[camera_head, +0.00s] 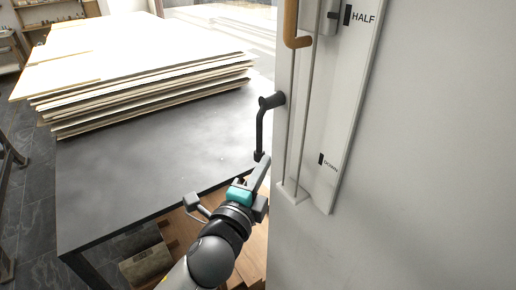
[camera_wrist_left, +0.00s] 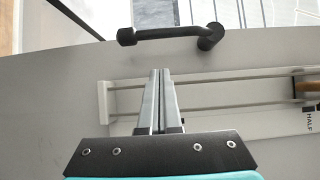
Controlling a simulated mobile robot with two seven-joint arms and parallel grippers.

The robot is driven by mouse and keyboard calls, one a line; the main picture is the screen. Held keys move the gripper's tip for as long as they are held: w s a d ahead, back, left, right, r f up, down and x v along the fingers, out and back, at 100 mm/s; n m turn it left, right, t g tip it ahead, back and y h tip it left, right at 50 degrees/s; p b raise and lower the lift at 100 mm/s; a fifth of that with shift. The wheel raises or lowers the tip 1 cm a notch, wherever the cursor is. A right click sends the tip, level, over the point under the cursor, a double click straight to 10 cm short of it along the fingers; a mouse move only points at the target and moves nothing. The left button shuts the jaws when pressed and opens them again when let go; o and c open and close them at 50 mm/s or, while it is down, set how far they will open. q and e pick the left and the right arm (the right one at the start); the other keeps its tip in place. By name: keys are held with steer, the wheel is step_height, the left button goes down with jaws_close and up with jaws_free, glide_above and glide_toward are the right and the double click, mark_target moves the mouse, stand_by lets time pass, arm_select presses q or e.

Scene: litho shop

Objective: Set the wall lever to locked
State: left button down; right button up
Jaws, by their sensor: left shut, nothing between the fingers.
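A black lever (camera_head: 261,127) is mounted at the left edge of the pale wall. Its upper end meets the wall, and its arm hangs down to a knob-like tip. It also shows in the left wrist view (camera_wrist_left: 165,33), lying across the picture beyond my fingertips. My left gripper (camera_head: 264,162) is shut and empty near the lever's lower end. In the wrist view its fingertips (camera_wrist_left: 160,72) appear apart from the lever; I cannot judge the depth. No "locked" mark is readable. My right gripper is not in view.
Right of the lever, a white slide panel (camera_head: 345,110) carries rods, an orange handle (camera_head: 291,28) and HALF and DOWN labels. A dark table (camera_head: 150,175) with stacked sheets (camera_head: 140,85) stands at left. Wooden boxes (camera_head: 150,262) lie below it.

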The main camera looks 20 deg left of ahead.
mark_target(259, 143)
arm_select(q)
steer(key=w, duration=0.1)
steer(key=w+a, duration=0.2)
steer(key=w, duration=0.1)
steer(key=shift+w+p, duration=0.1)
steer(key=shift+p, duration=0.2)
steer(key=shift+w+a, duration=0.25)
steer(key=shift+w, duration=0.1)
steer(key=shift+w+a+f+m+b, duration=0.1)
steer(key=shift+w+a+m+b, duration=0.35)
steer(key=shift+a, duration=0.1)
steer(key=shift+d, duration=0.1)
